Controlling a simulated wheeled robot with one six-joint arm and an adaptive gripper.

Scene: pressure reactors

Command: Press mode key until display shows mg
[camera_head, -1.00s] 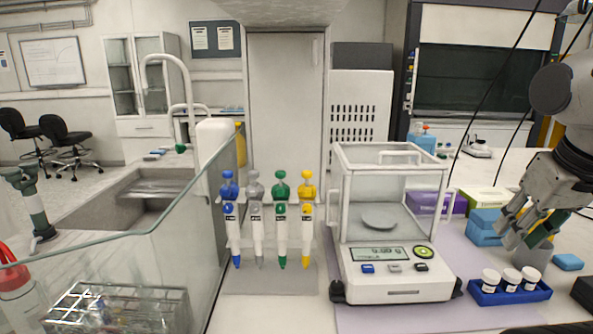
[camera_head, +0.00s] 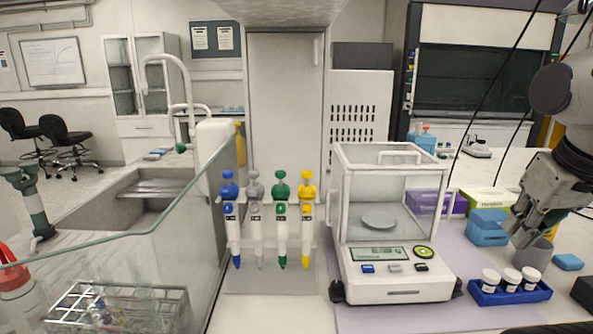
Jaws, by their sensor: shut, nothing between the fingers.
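The analytical balance (camera_head: 395,288) stands on the bench right of centre, with a glass draft shield (camera_head: 388,190) and a round pan (camera_head: 378,222) inside. Its display (camera_head: 377,253) is lit, but the characters are too small to read. Below the display are a blue key (camera_head: 368,268), a grey key (camera_head: 394,267) and a black key (camera_head: 421,267); a green round mark (camera_head: 424,252) is at the upper right. Their labels are not legible. My gripper (camera_head: 520,240) is shut and empty, pointing down to the right of the balance, apart from it, above the bench.
A blue rack with several white-capped vials (camera_head: 510,290) stands right of the balance, below my gripper. A grey cup (camera_head: 537,254) and blue boxes (camera_head: 487,228) are close to the gripper. Pipettes on a stand (camera_head: 268,215) are left of the balance.

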